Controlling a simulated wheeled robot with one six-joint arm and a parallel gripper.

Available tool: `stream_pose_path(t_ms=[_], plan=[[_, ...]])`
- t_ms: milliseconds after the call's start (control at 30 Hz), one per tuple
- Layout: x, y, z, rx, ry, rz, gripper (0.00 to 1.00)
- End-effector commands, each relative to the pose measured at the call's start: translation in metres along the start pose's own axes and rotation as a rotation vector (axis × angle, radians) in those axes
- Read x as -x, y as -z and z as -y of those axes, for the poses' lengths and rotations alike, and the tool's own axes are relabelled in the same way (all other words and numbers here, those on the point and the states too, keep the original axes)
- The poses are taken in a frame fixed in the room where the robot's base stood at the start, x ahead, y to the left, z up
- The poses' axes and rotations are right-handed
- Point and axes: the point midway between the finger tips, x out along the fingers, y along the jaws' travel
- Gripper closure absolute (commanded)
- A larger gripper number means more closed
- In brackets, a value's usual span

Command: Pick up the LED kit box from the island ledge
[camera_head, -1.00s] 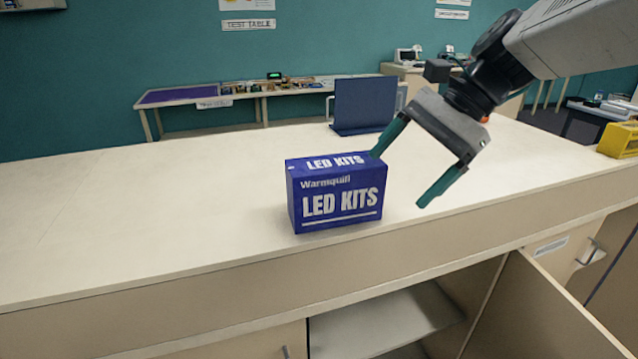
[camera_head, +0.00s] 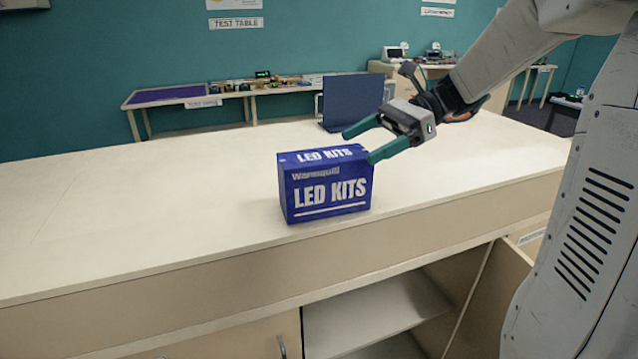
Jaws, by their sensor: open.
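The LED kit box (camera_head: 328,187) is blue with white "LED KITS" lettering. It stands upright on the pale island ledge (camera_head: 150,220), near its front edge. My gripper (camera_head: 356,145) comes in from the right, with its two teal fingers pointing left. It is open and empty, at the box's upper right corner. The near fingertip overlaps the box's right edge in the picture; I cannot tell whether it touches. The far finger shows behind the box's top right corner.
A dark blue upright panel (camera_head: 352,101) stands behind my gripper on the ledge. Below the ledge is an open cupboard with a shelf (camera_head: 375,312), its door (camera_head: 492,305) swung out at right. The left part of the ledge is clear. A test table (camera_head: 165,97) stands along the back wall.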

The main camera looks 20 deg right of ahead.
Motion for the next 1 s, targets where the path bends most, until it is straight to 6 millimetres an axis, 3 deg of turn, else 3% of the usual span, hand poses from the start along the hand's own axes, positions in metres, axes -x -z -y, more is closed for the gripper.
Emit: stream_pose_path(t_ms=[400,667,700,900,1000], plan=[[-0.056,0.002,-0.001,0.002,-0.004,-0.001,0.11],[-0.060,0.002,-0.001,0.002,-0.001,-0.002,0.11],[-0.060,0.002,-0.001,0.002,-0.001,-0.002,0.14],[-0.060,0.002,-0.001,0.002,-0.001,-0.002,0.68],[-0.060,0.002,0.000,0.002,-0.001,-0.002,0.68]])
